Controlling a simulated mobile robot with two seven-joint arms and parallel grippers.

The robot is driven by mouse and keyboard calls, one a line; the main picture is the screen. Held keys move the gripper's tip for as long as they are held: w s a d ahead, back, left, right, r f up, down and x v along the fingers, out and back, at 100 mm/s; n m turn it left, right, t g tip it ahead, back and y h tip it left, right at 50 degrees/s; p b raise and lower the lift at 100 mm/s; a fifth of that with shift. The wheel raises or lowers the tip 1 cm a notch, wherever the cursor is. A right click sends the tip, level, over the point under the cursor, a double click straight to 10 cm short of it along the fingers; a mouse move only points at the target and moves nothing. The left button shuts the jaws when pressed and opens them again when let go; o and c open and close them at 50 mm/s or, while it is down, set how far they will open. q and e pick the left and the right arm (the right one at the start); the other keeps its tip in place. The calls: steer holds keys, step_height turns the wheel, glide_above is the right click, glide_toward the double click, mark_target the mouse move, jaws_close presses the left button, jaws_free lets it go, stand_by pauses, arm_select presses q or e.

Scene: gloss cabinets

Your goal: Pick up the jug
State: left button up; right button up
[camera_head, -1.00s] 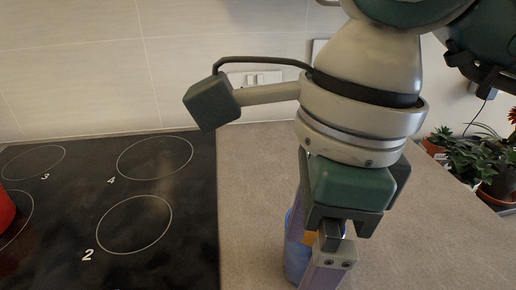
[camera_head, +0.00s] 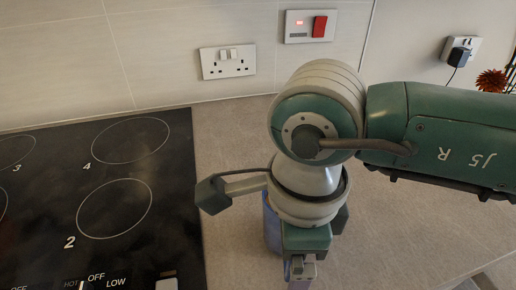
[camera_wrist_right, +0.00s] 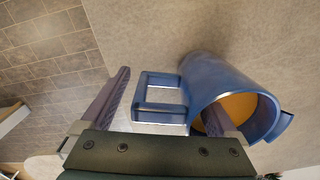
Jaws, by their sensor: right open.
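The blue jug (camera_wrist_right: 208,78), with an orange inside, stands on the worktop. Its squared handle (camera_wrist_right: 160,97) lies between the two fingers of my open right gripper (camera_wrist_right: 160,100) in the right wrist view. One finger is outside the handle; the other overlaps the jug's mouth, apparently inside the rim. I cannot tell whether either finger touches the jug. In the head view only a blue strip of the jug (camera_head: 271,227) shows behind my right gripper (camera_head: 300,272), which hides the rest. My left gripper is not in view.
A black hob (camera_head: 160,225) is left of the jug. The grey worktop (camera_head: 390,230) is clear to the right. The tiled wall behind has a double socket (camera_head: 228,62), a red switch (camera_head: 320,27) and a plug (camera_head: 459,55). A red flower (camera_head: 491,80) shows at far right.

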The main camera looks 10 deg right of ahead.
steer(key=shift+c, duration=0.3)
jaws_close()
stand_by(0.5)
